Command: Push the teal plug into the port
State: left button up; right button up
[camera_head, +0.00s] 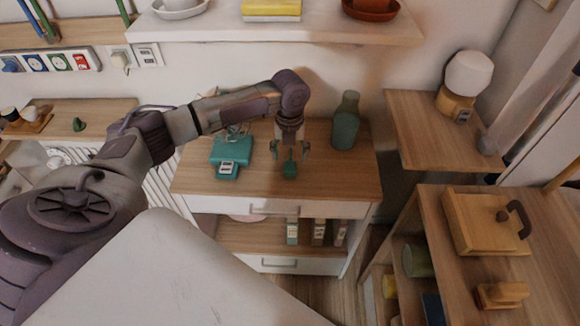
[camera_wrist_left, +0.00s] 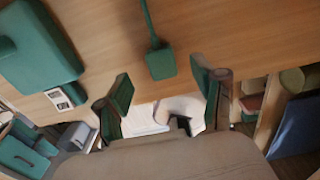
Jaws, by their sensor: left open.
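The teal plug (camera_head: 290,169) is on the wooden top of a small dresser, just below my left gripper (camera_head: 290,150). In the left wrist view the plug (camera_wrist_left: 160,65) has a thin teal cord running up from it, and lies ahead of the gap between my fingers (camera_wrist_left: 162,88). My left gripper is open, with the fingers spread to either side and apart from the plug. The port is a white socket piece (camera_head: 227,168) at the front of a teal box (camera_head: 232,149), left of the plug. The white socket piece (camera_wrist_left: 59,98) shows at left in the wrist view. My right gripper is out of view.
A teal vase (camera_head: 345,122) stands on the dresser top (camera_head: 330,180), right of my gripper. A white shelf (camera_head: 280,27) with dishes hangs above. Wooden shelves and a bench with a wooden box (camera_head: 485,222) are at right. The dresser's front edge is clear.

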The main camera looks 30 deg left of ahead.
aim_at(290, 166)
pick_arm(q)
jog(key=shift+s+d+f+p, duration=0.1)
jog(key=shift+f+p, duration=0.1)
jog(key=shift+f, duration=1.1)
jog(key=shift+s+d+f+p, duration=0.1)
jog(key=shift+f+p, duration=0.1)
jog(key=shift+f, duration=1.1)
jog(key=c, duration=1.2)
